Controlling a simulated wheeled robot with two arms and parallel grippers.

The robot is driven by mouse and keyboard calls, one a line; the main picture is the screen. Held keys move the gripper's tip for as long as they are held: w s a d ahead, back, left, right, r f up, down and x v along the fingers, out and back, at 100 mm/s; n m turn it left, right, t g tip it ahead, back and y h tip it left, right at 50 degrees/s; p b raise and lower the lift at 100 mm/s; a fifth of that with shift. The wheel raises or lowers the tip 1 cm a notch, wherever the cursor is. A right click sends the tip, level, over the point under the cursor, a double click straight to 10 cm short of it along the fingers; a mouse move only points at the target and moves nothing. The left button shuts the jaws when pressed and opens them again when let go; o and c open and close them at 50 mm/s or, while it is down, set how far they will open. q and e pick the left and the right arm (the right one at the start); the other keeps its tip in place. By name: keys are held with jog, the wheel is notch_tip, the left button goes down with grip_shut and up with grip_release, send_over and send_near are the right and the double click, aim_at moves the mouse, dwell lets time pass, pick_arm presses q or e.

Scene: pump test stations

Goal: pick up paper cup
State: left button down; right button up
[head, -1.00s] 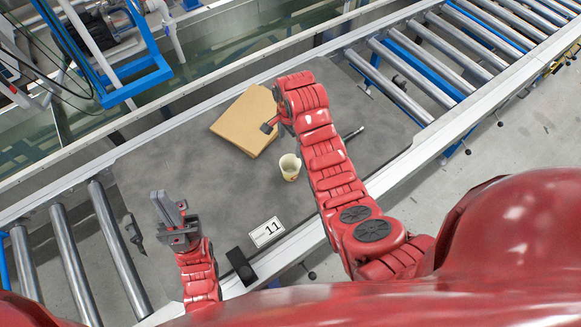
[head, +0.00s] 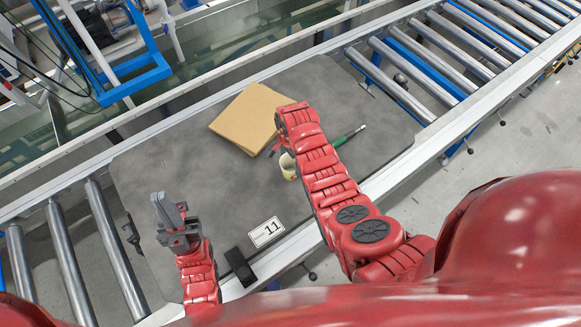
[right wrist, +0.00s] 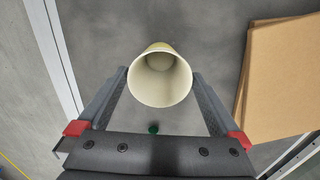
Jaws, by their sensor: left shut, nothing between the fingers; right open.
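The paper cup (head: 288,166) stands upright on the grey board, partly hidden by my right arm in the head view. In the right wrist view the cup (right wrist: 160,78) is seen from above, its cream inside showing, between the two fingers. My right gripper (right wrist: 160,95) is open around or above the cup; I cannot tell how high. My left gripper (head: 167,208) is shut and empty, well left of the cup.
Brown cardboard sheets (head: 247,118) lie behind the cup. A green-handled tool (head: 348,136) lies right of my right arm. A number 11 card (head: 267,232) and a black block (head: 239,266) are near the front edge. Rollers (head: 110,250) flank the grey board (head: 215,190).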

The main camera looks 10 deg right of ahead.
aim_at(291, 167)
jog(key=shift+f+p, duration=0.35)
jog(key=shift+f, duration=0.6)
jog(key=shift+f+b, duration=0.4)
jog(key=shift+f, duration=0.85)
jog(key=shift+c, duration=0.2)
jog(key=c, duration=1)
